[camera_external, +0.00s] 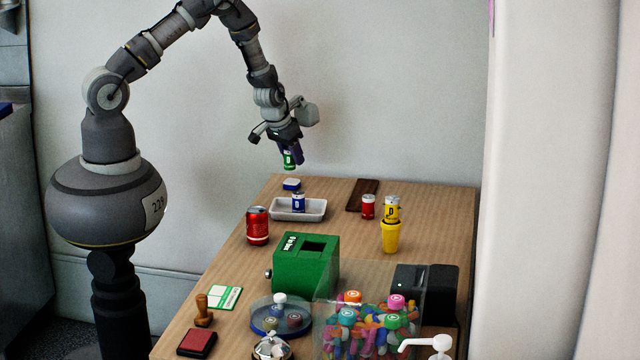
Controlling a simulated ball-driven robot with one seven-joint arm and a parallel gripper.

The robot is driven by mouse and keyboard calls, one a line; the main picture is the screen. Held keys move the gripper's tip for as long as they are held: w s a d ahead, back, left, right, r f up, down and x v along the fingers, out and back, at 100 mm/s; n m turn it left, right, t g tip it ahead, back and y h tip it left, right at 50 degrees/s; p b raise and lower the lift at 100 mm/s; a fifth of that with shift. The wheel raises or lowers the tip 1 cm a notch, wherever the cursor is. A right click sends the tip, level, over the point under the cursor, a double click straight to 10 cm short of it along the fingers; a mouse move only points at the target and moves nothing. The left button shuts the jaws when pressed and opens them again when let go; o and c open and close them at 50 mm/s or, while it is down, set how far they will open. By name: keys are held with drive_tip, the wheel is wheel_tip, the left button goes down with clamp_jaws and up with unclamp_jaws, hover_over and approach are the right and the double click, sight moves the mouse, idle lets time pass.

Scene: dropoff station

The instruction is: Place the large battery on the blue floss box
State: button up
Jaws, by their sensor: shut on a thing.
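My gripper (291,150) points down above the far left end of the table. It is shut on a green and white battery (289,160), which I take to be the large battery. The battery hangs upright in the air, its upper part hidden by the fingers. A small blue and white box (291,185), which looks like the blue floss box, lies on the table just behind the white tray. The battery is apart from it, directly above it in the picture. How far they are from each other in depth is hard to tell.
A white tray (312,217) holds a blue battery (298,202). A red can (257,226), a red battery (368,207), a dark board (362,193) and a yellow cup (390,238) with a yellow battery (392,209) stand nearby. A green box (305,270) is nearer.

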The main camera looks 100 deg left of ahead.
sight(294, 166)
drive_tip(key=shift+w+a, duration=0.2)
drive_tip(key=shift+w, duration=0.05)
wheel_tip(294, 166, down, 4)
drive_tip(key=shift+r+b, duration=0.15)
drive_tip(key=shift+b, duration=0.7)
drive_tip(key=shift+r, duration=0.1)
drive_tip(key=o, duration=1.1)
drive_tip(key=p+v, duration=0.4)
drive_tip(key=v, duration=0.8)
